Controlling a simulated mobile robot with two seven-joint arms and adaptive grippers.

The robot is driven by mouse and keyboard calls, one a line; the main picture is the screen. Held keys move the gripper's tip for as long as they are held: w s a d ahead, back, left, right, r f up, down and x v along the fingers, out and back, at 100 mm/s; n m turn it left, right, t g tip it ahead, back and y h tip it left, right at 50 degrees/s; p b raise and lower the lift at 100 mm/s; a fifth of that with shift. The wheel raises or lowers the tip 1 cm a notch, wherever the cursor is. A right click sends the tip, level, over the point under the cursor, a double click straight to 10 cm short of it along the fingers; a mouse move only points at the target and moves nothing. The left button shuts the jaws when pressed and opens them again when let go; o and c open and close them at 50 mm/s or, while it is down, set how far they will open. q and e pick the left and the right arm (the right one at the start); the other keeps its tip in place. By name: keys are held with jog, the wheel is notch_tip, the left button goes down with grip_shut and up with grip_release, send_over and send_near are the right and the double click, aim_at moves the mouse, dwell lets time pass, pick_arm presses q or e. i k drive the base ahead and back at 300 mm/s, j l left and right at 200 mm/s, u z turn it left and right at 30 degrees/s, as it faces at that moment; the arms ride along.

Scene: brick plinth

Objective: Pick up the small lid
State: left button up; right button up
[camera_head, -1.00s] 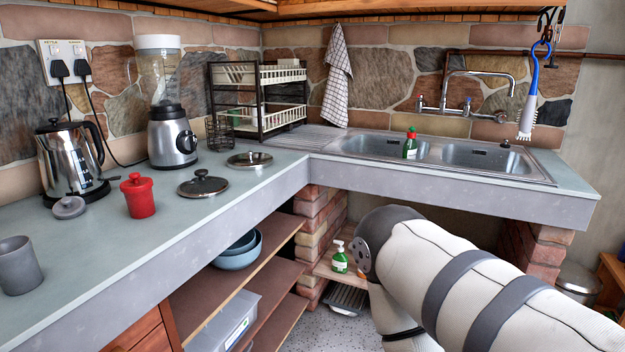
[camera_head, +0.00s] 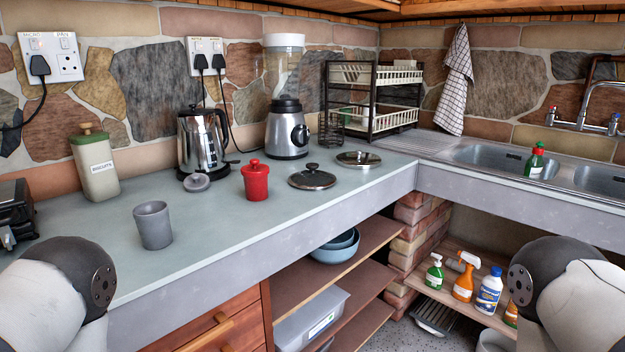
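A small round grey lid with a knob (camera_head: 197,183) lies on the counter in front of the kettle, left of the red lidded jar (camera_head: 256,182). Two larger lids lie further right: a dark-rimmed glass-like lid with a black knob (camera_head: 312,178) and a flatter metallic lid (camera_head: 358,159). A grey cup without a lid (camera_head: 153,225) stands nearer the front. Parts of both my arms show at the lower left and lower right corners. Neither gripper is in view, so nothing shows of what they hold.
A steel kettle (camera_head: 203,143) stands right behind the small lid. A green biscuit canister (camera_head: 95,162) and a toaster (camera_head: 15,215) are at the left; a blender (camera_head: 287,110) and dish rack (camera_head: 372,100) stand behind. The counter (camera_head: 215,225) is clear right of the cup.

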aim_at(311, 178)
jog(key=i+l, duration=0.15)
jog(key=l, duration=0.2)
jog(key=i+l+u, duration=0.15)
jog(key=l, duration=0.2)
jog(key=i+l, duration=0.15)
jog(key=l, duration=0.2)
jog(key=i+l+u, duration=0.1)
jog(key=l, duration=0.3)
jog(key=i+l+u, duration=0.1)
jog(key=l, duration=0.3)
jog(key=i, duration=0.1)
